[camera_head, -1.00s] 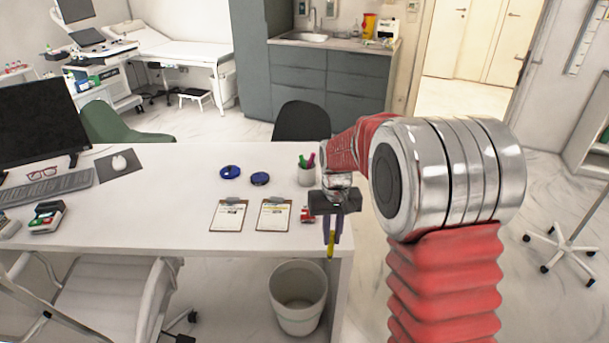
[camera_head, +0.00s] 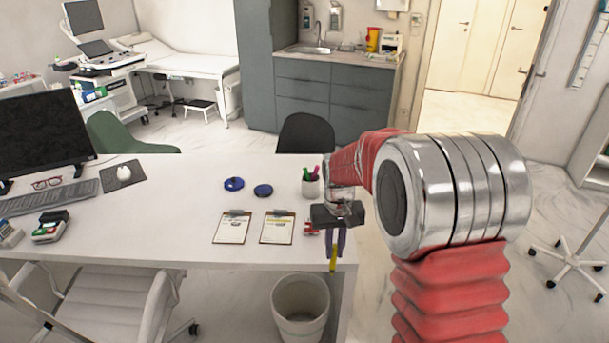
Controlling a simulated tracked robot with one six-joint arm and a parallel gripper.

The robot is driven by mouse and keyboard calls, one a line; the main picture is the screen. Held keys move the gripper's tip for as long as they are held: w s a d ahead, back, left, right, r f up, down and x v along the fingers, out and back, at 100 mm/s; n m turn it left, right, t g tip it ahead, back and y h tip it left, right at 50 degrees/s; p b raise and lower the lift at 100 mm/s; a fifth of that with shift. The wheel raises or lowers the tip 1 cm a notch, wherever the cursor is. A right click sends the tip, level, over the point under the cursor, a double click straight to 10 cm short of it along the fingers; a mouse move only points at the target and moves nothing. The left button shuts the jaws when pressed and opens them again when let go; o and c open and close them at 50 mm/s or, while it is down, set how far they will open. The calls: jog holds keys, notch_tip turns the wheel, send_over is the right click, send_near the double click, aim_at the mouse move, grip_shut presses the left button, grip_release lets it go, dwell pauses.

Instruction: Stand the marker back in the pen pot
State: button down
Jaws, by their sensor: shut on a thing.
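My gripper (camera_head: 335,243) points down near the desk's right front corner, with its jaws shut on a yellow marker (camera_head: 333,258). The marker hangs upright below the fingers, and its upper part is hidden between them. The pen pot (camera_head: 310,187) is a small light pot on the desk, behind and a little left of my gripper. Pens with green and pink or purple tops stand in it. My arm's wrist partly crowds its right side.
The white desk (camera_head: 190,225) holds two clipboards (camera_head: 233,228), two dark blue round things (camera_head: 263,191) and a small red item (camera_head: 311,229) close to my gripper. A waste bin (camera_head: 301,308) stands below. A dark chair (camera_head: 306,134) is behind the desk.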

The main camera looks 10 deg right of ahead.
jog(key=s+f, duration=0.4)
jog(key=f, duration=1.1)
